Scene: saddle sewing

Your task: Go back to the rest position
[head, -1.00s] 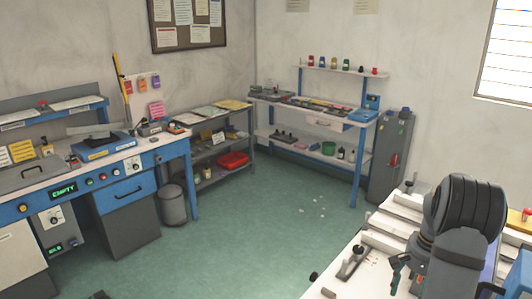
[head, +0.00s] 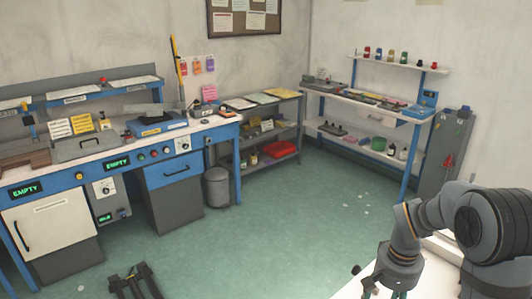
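My arm comes in at the right edge of the head view and bends down toward the bottom edge. Its outer links are over the white bench (head: 350,289) at the lower right. My gripper's fingers cannot be made out; the end of the arm runs to the bottom edge of the picture. I cannot see whether anything is held.
A blue workbench (head: 75,174) with green "EMPTY" displays stands at the left. A grey bin (head: 217,188) is beside it. Shelves (head: 367,105) and a grey cabinet (head: 446,150) stand at the back. The middle floor is clear.

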